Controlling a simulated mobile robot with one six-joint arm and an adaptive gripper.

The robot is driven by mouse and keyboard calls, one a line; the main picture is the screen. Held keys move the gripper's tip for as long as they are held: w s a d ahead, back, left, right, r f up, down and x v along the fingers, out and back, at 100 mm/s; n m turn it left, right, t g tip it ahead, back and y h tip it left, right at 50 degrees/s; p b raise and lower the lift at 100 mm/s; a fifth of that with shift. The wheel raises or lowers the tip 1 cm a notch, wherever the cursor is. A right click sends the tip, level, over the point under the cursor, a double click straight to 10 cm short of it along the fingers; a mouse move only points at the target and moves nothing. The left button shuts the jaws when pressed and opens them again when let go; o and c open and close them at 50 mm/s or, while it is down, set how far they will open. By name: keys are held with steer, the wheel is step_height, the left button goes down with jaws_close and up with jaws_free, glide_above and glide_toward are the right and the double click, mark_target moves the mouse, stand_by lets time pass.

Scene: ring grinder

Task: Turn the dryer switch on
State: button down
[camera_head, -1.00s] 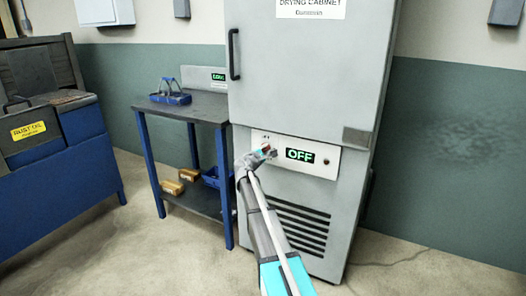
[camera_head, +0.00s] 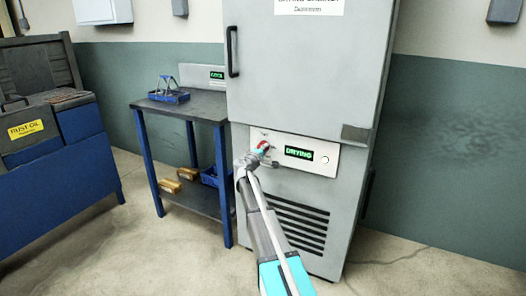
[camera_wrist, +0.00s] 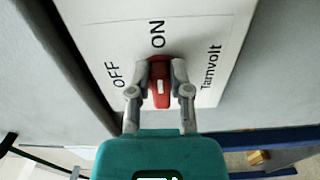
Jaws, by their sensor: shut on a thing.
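The drying cabinet (camera_head: 290,75) is tall and grey. Its control panel (camera_head: 325,165) has a green display (camera_head: 299,153) that reads DRYING. The red dryer switch (camera_head: 264,145) is at the panel's left end. In the wrist view the red switch (camera_wrist: 160,86) sits on a white plate (camera_wrist: 215,45) marked OFF, ON and Tamvolt, and its white mark is in line with ON. My gripper (camera_head: 258,153) is at the panel. In the wrist view my gripper (camera_wrist: 160,80) has one finger on each side of the switch and is shut on it.
A blue-legged table (camera_head: 205,110) with a blue carrier (camera_head: 168,96) stands left of the cabinet. A blue rust oil tank (camera_head: 60,150) is at the far left. The floor (camera_head: 430,275) at the right is clear.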

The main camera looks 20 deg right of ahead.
steer(key=shift+d, duration=0.15)
steer(key=c, duration=0.6)
jaws_free()
steer(key=shift+o, duration=0.2)
steer(key=shift+a, duration=0.2)
steer(key=v, duration=1.1)
steer(key=shift+s+a, duration=0.25)
steer(key=shift+s, duration=0.05)
